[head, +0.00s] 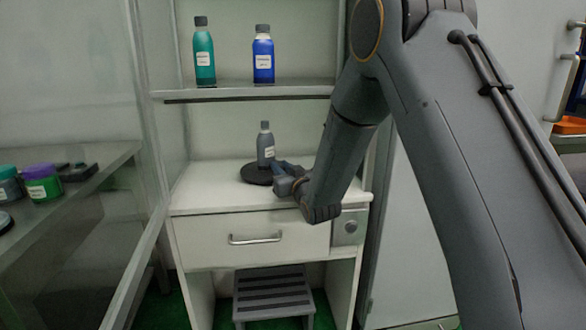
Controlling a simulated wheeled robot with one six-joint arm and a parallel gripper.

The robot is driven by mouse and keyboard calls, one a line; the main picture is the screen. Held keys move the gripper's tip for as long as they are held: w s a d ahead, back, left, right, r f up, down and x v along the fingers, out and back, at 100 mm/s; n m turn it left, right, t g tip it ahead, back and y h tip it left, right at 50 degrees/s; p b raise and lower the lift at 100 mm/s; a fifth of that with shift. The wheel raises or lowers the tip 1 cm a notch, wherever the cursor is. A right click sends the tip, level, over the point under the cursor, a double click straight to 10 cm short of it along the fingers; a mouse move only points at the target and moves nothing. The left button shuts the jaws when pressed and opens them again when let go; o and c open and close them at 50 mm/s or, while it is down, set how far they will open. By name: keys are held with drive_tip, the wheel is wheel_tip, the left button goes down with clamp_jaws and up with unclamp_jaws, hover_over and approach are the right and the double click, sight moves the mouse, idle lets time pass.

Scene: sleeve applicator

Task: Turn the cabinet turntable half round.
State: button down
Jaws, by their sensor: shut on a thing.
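The cabinet turntable (252,176) is a dark round disc on the white cabinet top. A grey bottle (265,147) with a grey cap and a pale label stands upright on it. My gripper (277,168) reaches in from the right and is shut at the right edge of the turntable, close beside the bottle's base. The fingers hide the right part of the disc, and the exact spot they hold is too small to make out.
A shelf (230,94) above holds a teal bottle (204,58) and a blue bottle (263,61). The cabinet drawer (205,240) below is shut, with a step stool (272,295) under it. A glass-sided counter with jars (42,186) stands left. The cabinet top left of the turntable is clear.

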drive_tip(key=shift+a, duration=0.1)
idle(0.5)
drive_tip(key=c, duration=1.6)
unclamp_jaws()
drive_tip(key=shift+c, duration=0.2)
drive_tip(key=shift+p+v, duration=0.4)
drive_tip(key=shift+v, duration=3.5)
